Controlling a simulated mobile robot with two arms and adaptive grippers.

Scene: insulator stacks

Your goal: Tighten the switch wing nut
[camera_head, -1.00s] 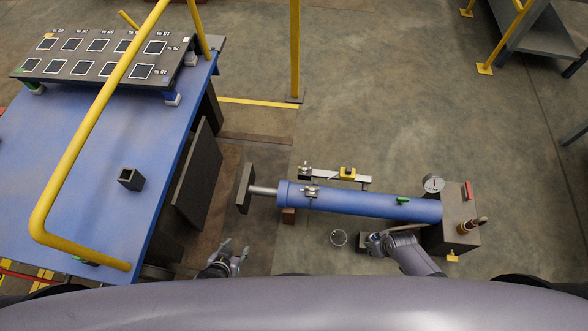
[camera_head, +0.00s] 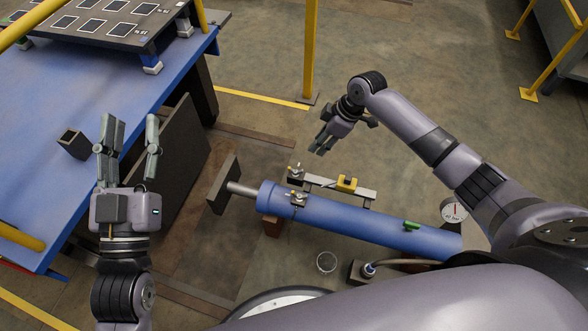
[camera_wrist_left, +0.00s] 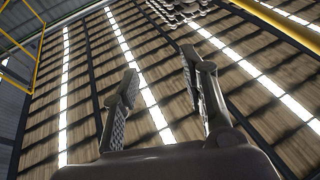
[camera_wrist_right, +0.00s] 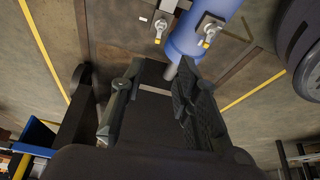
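A wing nut (camera_head: 296,171) sits on the left end of the rail (camera_head: 325,186) beside the blue cylinder (camera_head: 350,222). A yellow switch block (camera_head: 347,184) sits further along that rail. A second wing nut (camera_head: 298,197) is on top of the cylinder. Both show in the right wrist view, the rail one (camera_wrist_right: 160,27) and the cylinder one (camera_wrist_right: 209,33). My right gripper (camera_head: 319,150) is above and beyond the rail end, apart from it; its fingers (camera_wrist_right: 150,105) are spread and empty.
The blue table (camera_head: 60,140) is at left, with a black square holder (camera_head: 74,144) and a panel (camera_head: 100,22). A dark plate (camera_head: 223,184) stands at the cylinder's rod end. A gauge (camera_head: 454,211) is at the right. Yellow posts (camera_head: 308,50) stand behind.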

